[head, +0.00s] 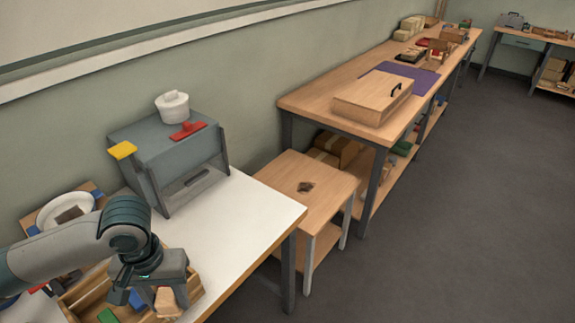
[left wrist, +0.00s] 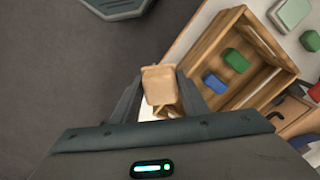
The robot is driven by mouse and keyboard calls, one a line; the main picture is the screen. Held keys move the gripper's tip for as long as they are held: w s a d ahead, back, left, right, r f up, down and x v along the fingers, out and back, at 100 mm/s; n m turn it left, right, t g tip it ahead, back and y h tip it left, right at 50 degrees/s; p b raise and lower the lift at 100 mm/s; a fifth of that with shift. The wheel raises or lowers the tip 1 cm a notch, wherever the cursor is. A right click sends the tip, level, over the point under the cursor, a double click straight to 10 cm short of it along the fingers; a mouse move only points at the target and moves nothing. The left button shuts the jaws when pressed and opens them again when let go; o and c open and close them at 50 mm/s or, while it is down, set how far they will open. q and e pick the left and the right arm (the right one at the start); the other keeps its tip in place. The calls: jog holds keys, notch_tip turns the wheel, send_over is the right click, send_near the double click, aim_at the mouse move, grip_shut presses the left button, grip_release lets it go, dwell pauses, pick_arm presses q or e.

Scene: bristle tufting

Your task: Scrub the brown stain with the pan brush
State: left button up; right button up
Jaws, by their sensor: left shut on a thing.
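The brown stain (head: 305,187) is a small dark patch on top of the low wooden stand (head: 275,190) in the head view. My left gripper (head: 158,298) is over the wooden crate at lower left, well apart from the stain. It is shut on a tan wooden piece, which I take for the pan brush (head: 168,303). In the left wrist view the brush (left wrist: 159,86) sits between the fingers (left wrist: 160,98). Its bristles cannot be made out. My right gripper is not in view.
The wooden crate (left wrist: 219,28) holds green and blue blocks. A grey cabinet (head: 165,145) on the white table (head: 245,215) carries a white pot (head: 172,107), a red tool (head: 187,131) and a yellow block (head: 122,150). The stand's top is otherwise clear. A long workbench (head: 310,98) stands behind.

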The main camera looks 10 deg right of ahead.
pick_arm(q)
notch_tip(320, 180, down, 8)
jog(key=s, duration=0.2)
jog(key=shift+f, duration=0.25)
jog(key=shift+s, duration=0.1)
dwell(0.3)
